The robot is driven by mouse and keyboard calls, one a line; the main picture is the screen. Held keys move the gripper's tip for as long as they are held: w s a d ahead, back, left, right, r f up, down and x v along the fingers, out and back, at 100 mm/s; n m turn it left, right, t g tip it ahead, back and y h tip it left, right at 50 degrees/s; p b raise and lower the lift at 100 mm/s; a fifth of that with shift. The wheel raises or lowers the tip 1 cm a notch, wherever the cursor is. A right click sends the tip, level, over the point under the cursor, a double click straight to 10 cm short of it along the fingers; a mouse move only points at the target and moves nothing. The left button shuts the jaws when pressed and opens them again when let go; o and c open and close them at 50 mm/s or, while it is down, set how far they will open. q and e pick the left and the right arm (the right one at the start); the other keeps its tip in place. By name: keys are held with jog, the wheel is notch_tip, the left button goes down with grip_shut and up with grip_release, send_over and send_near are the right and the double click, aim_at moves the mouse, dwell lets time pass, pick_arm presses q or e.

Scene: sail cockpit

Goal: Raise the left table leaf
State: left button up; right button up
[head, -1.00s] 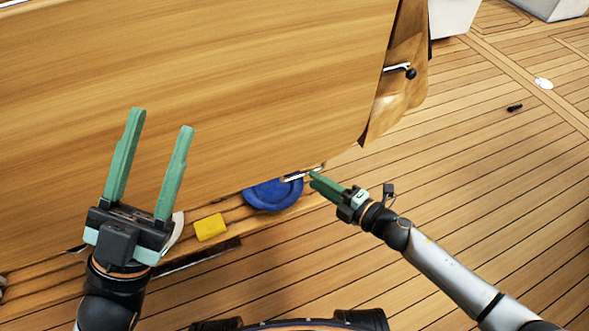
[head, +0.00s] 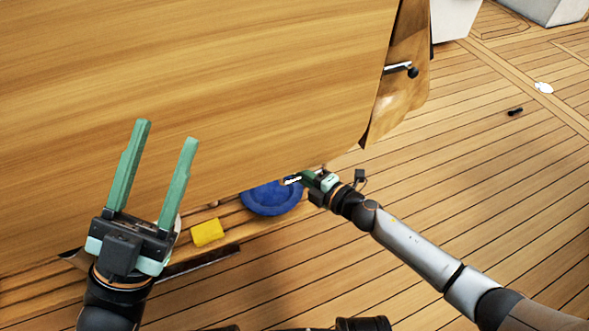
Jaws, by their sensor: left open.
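A large wooden table leaf (head: 250,90) fills the upper left of the head view. It appears tilted, with its lower edge running from the left up to the right. My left gripper (head: 167,132) is open and empty, its two green fingers in front of the leaf's face. My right gripper (head: 305,177) is at the leaf's lower edge, beside a small light metal piece (head: 292,180). Its fingertips are partly hidden, so I cannot tell whether it is open or shut or touches the leaf.
A blue round item (head: 270,200) and a yellow block (head: 207,232) lie below the leaf's edge. A handle with a dark knob (head: 412,72) is on the wooden end piece. A small black item (head: 515,111) lies on the deck (head: 470,170), which is mostly clear at right.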

grip_shut()
dwell(1.0)
